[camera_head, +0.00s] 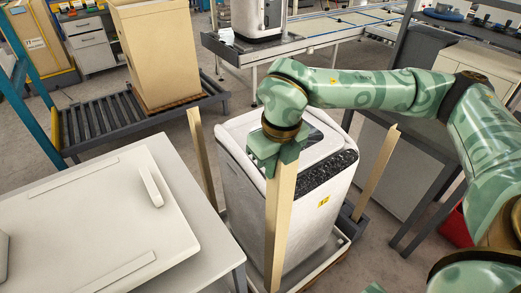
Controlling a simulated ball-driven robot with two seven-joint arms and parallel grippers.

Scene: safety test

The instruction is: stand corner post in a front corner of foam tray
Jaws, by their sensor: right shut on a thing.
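My right gripper (277,152) is shut on a long tan corner post (279,220), near its top. The post hangs roughly upright in front of the white washing machine (300,205), its lower end near the bottom of the picture at the foam tray's front. I cannot tell whether that end touches the foam tray (328,252), whose pale edge shows around the machine's base. Two other posts stand at the machine: a left post (201,155) and a right post (377,172), both leaning slightly in the picture. My left gripper is not in view.
A grey table (205,225) with a large pale panel (90,215) fills the left front. A roller conveyor (100,122) bearing a tall cardboard box (158,55) is behind it. A grey bench (400,160) is at right, with a red bin (455,228) beside it.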

